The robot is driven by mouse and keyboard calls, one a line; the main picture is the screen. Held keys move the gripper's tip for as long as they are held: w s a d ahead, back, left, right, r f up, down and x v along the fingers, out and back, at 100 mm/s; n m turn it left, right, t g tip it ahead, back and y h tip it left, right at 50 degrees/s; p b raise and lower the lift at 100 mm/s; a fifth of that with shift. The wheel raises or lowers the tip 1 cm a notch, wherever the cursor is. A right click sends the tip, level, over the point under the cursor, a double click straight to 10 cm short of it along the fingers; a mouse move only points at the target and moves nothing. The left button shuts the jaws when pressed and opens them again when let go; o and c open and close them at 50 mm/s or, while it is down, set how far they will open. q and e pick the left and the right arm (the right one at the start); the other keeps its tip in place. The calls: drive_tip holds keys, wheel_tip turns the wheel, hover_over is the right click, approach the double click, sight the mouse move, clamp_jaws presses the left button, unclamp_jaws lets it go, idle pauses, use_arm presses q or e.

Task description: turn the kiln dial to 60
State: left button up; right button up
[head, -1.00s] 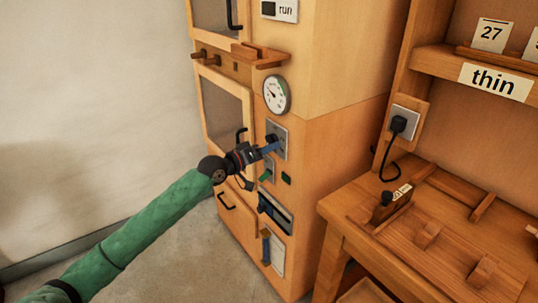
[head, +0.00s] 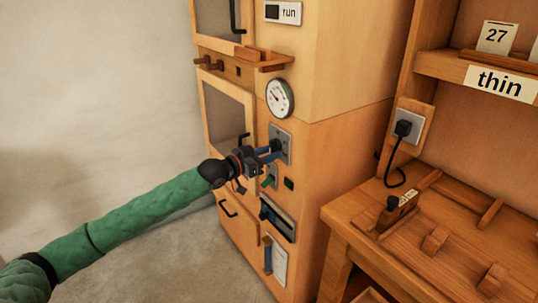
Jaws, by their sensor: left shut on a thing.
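The wooden kiln cabinet (head: 313,180) stands in the middle of the head view. On its front, a round white gauge (head: 280,98) sits above a grey plate (head: 286,145) that carries the dial (head: 276,146). My left gripper (head: 268,154) reaches in from the left and is shut on the dial. The fingers cover most of the dial, so its setting and any scale marks cannot be read. The gauge has a green arc and a dark needle, too small to read. My right gripper is not in view.
Open floor lies at left.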

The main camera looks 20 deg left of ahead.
use_arm(q)
drive_tip(key=shift+w+a+r, duration=0.1)
drive_tip(key=shift+r, duration=0.1)
idle(0.3)
drive_tip(key=o, duration=1)
drive_tip(key=shift+c, duration=0.2)
drive_tip(key=shift+f, duration=0.1)
drive_tip(key=v, duration=0.7)
drive_tip(key=shift+s+a+b, duration=0.2)
drive_tip(key=shift+s+b, duration=0.15)
